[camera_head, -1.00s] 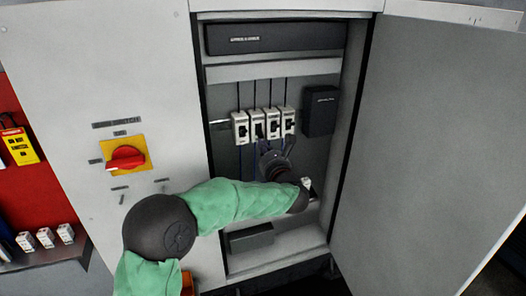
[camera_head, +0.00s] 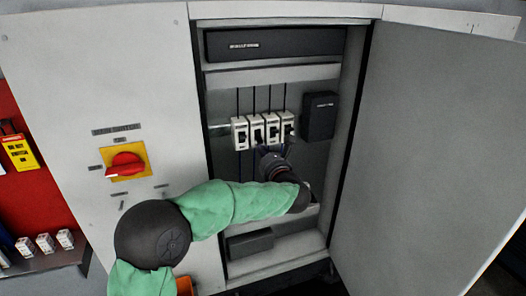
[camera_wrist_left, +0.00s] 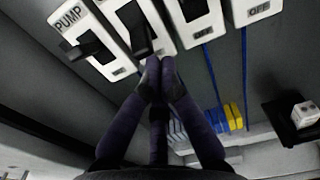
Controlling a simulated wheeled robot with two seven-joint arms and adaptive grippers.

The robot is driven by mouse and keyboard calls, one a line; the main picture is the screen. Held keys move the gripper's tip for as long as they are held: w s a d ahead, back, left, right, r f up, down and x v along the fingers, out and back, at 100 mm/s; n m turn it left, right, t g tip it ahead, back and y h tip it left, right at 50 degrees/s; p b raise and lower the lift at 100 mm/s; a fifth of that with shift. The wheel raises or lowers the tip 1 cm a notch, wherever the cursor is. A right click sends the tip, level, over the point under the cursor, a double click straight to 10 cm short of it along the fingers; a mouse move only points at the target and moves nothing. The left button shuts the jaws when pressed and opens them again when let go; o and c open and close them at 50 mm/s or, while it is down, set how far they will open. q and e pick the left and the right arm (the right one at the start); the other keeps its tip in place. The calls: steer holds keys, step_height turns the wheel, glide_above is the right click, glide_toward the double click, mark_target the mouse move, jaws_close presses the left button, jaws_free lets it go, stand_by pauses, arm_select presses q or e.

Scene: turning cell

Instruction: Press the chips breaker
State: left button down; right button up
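A row of several white breakers with black toggles (camera_head: 240,133) is mounted inside the open cabinet. In the left wrist view the leftmost breaker (camera_wrist_left: 103,62) is labelled PUMP. The second breaker's black toggle (camera_wrist_left: 134,27) sticks out just above my fingertips. Two further breakers to the right show OFF labels; their names are cut off, so I cannot tell which is chips. My left gripper (camera_head: 266,151) is below the middle breakers. In the left wrist view its fingertips (camera_wrist_left: 160,70) are together and empty, close to the second breaker's lower end; contact is unclear. My right gripper is not in view.
The open cabinet door (camera_head: 435,140) stands at the right. A red rotary switch (camera_head: 125,164) is on the left panel. A black box (camera_head: 319,116) is right of the breakers. A small white block (camera_wrist_left: 305,114) sits on a dark piece at the lower right.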

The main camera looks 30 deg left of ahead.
mark_target(262, 141)
arm_select(q)
steer(key=shift+s+d+r+h+p, duration=0.1)
steer(key=shift+d+r+h+p, duration=0.05)
steer(key=shift+r+h+p, duration=0.25)
steer(key=g+h+p, duration=0.1)
steer(key=p, duration=0.2)
steer(key=r+g+h+p, duration=0.1)
steer(key=p, duration=0.2)
steer(key=r+g+h+p, duration=0.1)
steer(key=p, duration=0.3)
steer(key=shift+s+d+r+g+h, duration=0.1)
steer(key=shift+s+d+g+h, duration=0.25)
steer(key=shift+g+h, duration=0.05)
stand_by(0.7)
steer(key=shift+r, duration=0.1)
steer(key=shift+r+p, duration=0.6)
steer(key=shift+r, duration=0.1)
steer(key=shift+f, duration=0.15)
